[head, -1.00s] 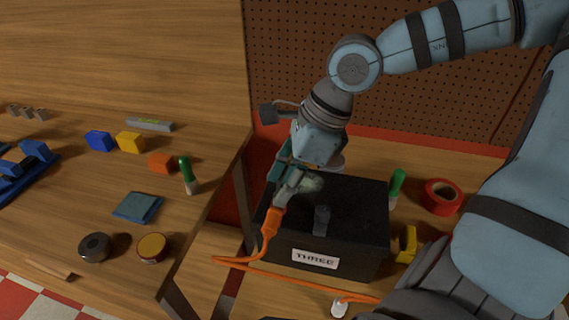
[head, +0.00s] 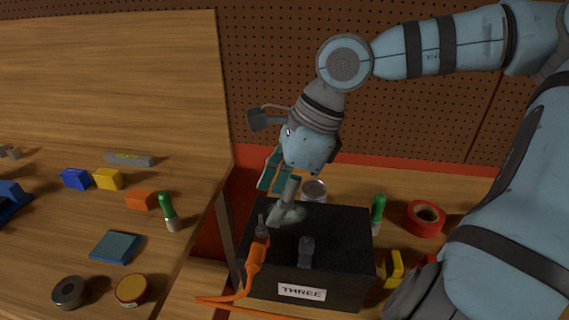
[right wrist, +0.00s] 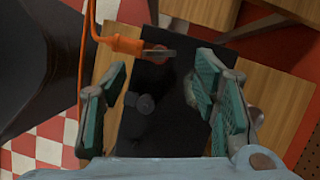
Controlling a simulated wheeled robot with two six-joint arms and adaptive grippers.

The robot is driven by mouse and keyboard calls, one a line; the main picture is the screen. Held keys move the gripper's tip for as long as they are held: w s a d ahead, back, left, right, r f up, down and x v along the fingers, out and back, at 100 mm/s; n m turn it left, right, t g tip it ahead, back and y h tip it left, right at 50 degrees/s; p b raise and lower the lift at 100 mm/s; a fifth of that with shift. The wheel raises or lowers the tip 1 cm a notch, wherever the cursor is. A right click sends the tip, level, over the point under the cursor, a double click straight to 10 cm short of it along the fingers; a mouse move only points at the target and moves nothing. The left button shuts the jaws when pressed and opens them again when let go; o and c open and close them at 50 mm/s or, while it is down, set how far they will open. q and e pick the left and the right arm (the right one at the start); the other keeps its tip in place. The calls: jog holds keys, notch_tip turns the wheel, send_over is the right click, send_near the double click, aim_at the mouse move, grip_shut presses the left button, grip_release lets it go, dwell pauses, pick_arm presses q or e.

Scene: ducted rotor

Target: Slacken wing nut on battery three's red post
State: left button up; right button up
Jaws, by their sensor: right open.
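Battery three is a black box (head: 340,235) with a white THREE label (head: 302,291) on its front. An orange cable end (head: 256,255) meets its left post (head: 262,226); in the right wrist view this post has a red ring (right wrist: 154,51) and a grey bar-like piece lies over it. I cannot make out the wing nut's exact shape. A second, dark post (head: 306,251) stands bare to the right. My right gripper (head: 273,202) is open and empty just above and behind the cabled post, apart from it; its jaws (right wrist: 157,80) spread wide. My left gripper is not in view.
A green-handled tool (head: 378,214), red tape roll (head: 425,218) and yellow block (head: 394,268) stand right of the battery. A metal can (head: 314,191) is behind. The orange cable (head: 225,299) loops at the front left. A wooden table with small items lies left.

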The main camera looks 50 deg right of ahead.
jog(key=v, duration=0.7)
jog(key=shift+s, duration=0.15)
